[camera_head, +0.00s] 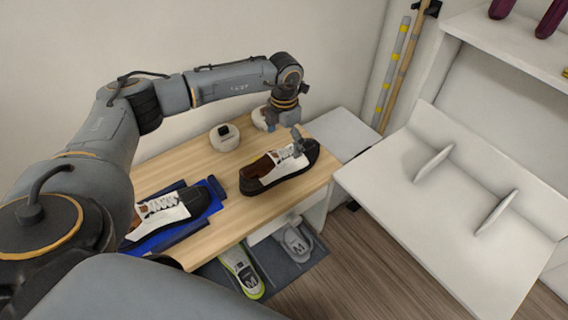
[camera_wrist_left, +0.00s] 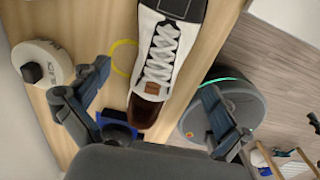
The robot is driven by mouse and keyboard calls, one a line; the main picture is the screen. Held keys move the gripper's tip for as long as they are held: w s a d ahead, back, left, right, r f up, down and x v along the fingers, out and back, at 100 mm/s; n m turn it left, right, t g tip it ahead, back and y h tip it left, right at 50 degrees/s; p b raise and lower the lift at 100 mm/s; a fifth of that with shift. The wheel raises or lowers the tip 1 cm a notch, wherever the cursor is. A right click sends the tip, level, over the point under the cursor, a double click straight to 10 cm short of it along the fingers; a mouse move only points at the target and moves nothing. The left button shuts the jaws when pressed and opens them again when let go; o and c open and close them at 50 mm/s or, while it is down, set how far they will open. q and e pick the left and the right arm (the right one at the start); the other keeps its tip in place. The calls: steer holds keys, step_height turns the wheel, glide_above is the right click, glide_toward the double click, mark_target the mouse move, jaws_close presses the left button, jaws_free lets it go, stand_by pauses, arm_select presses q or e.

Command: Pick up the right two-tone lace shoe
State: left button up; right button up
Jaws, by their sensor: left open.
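The right two-tone lace shoe (camera_head: 262,172) lies on the wooden table top, with a brown heel, white laced middle and black toe. In the left wrist view the same shoe (camera_wrist_left: 162,55) runs between the fingers, brown end nearest the gripper. My left gripper (camera_head: 298,142) is over the shoe's toe side in the head view. Its fingers (camera_wrist_left: 155,85) are spread apart with nothing gripped. Whether a finger touches the shoe I cannot tell. The left shoe (camera_head: 165,212) sits on a blue tray (camera_head: 217,187). My right gripper is out of view.
An empty white shelf (camera_head: 395,195) stands right. A wall is behind.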

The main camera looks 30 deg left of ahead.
mark_target(284, 152)
arm_select(q)
step_height(284, 152, down, 6)
steer(key=shift+s+b, duration=0.1)
steer(key=shift+b, duration=0.45)
steer(key=shift+f, duration=0.3)
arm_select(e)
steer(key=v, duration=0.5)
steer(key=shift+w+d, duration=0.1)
arm_select(q)
steer(key=c, duration=1.4)
